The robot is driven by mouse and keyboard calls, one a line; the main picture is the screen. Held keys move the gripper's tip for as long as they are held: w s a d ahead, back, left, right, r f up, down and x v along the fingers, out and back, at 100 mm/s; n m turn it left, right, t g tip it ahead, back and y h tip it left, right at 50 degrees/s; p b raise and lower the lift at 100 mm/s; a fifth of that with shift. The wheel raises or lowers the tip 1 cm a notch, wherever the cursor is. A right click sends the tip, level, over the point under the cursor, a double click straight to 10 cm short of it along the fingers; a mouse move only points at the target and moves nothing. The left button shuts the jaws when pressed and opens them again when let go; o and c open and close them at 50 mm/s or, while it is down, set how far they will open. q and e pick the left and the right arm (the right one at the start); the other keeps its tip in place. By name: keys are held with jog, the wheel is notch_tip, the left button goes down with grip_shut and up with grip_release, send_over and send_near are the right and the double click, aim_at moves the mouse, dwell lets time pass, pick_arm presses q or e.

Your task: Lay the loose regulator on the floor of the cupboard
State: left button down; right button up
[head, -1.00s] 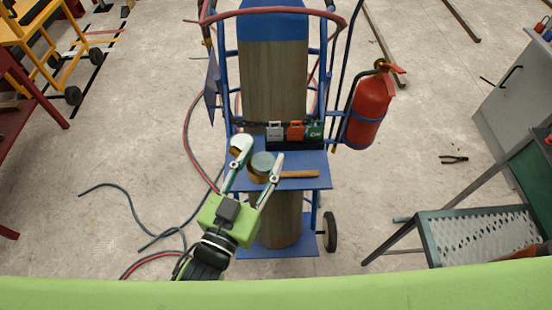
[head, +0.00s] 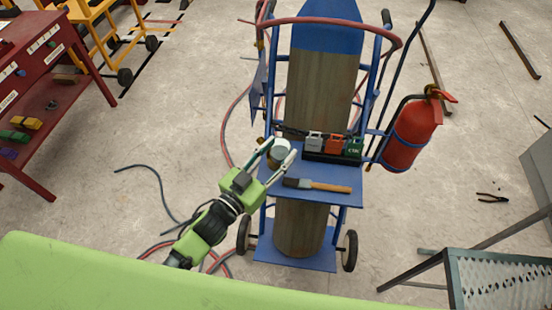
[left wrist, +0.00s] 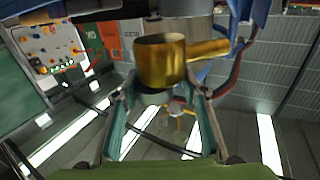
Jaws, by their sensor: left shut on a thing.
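The loose regulator (head: 280,149) shows a pale round gauge face and some brass at the cart's left side in the head view. My left gripper (head: 279,157) is shut on it, with a finger on either side. In the left wrist view the regulator's brass body (left wrist: 162,62) and a stub pointing right show beyond the fingertips. The regulator appears to be just above or beside the left edge of the blue shelf (head: 320,190); I cannot tell the gap. My right gripper is not in view. No open cupboard floor can be made out.
The blue cart carries a gas cylinder (head: 320,85), a red extinguisher (head: 408,135), a brush (head: 318,186) and grey, red and green blocks (head: 333,144). A red rack (head: 75,50) stands left, a metal-topped stand (head: 500,278) right. Hoses cross the floor.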

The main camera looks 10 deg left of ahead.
aim_at(270, 167)
pick_arm(q)
jog(key=shift+w+a+f, duration=0.15)
jog(key=shift+w, duration=0.15)
jog(key=shift+w+a+f+b, duration=0.1)
jog(key=shift+f+b, duration=0.2)
jog(key=shift+f, duration=1.4)
jog(key=shift+f, duration=0.1)
jog(key=c, duration=1.3)
grip_release()
jog(key=shift+f, duration=0.25)
jog(key=shift+o, duration=0.2)
jog(key=shift+r, duration=0.1)
jog(key=v, duration=1.2)
jog(key=shift+b, duration=0.45)
